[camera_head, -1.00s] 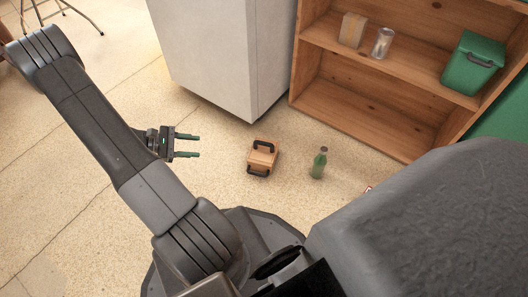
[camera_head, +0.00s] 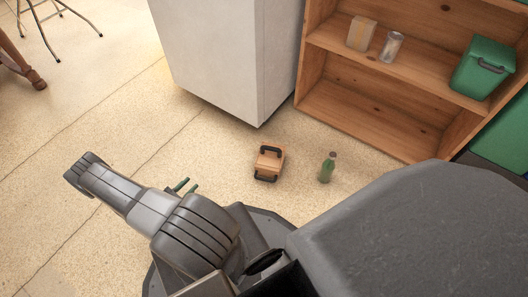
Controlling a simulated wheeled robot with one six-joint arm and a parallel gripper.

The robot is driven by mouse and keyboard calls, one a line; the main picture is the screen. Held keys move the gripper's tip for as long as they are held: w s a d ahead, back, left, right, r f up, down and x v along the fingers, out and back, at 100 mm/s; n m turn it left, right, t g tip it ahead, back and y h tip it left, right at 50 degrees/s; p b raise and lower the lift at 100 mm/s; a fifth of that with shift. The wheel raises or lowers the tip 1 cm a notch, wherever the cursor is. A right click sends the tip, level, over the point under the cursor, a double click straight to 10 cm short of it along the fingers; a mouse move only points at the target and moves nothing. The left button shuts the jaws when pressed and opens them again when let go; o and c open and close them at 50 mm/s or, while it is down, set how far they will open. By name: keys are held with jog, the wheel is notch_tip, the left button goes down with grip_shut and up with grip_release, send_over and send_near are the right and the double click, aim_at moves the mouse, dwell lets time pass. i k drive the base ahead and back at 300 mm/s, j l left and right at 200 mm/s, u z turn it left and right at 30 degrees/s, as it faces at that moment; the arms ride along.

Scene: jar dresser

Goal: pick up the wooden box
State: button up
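The wooden box (camera_head: 269,163) sits on the floor near the middle of the view. It is small and light brown, with black handles on two sides. My gripper (camera_head: 187,187) is mostly hidden behind my own arm.
A green bottle (camera_head: 327,168) stands on the floor just right of the box. A white cabinet (camera_head: 225,60) and a wooden shelf (camera_head: 375,110) stand behind. The shelf holds a small carton (camera_head: 361,34), a glass jar (camera_head: 391,47) and a green bin (camera_head: 482,68).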

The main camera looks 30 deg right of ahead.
aim_at(269, 154)
jog(key=i+j+z, duration=0.15)
jog(key=i+j, duration=0.2)
jog(key=i, duration=0.25)
jog(key=i+j+z, duration=0.2)
jog(key=i+j, duration=0.25)
jog(key=i, duration=0.15)
jog(key=z, duration=1.9)
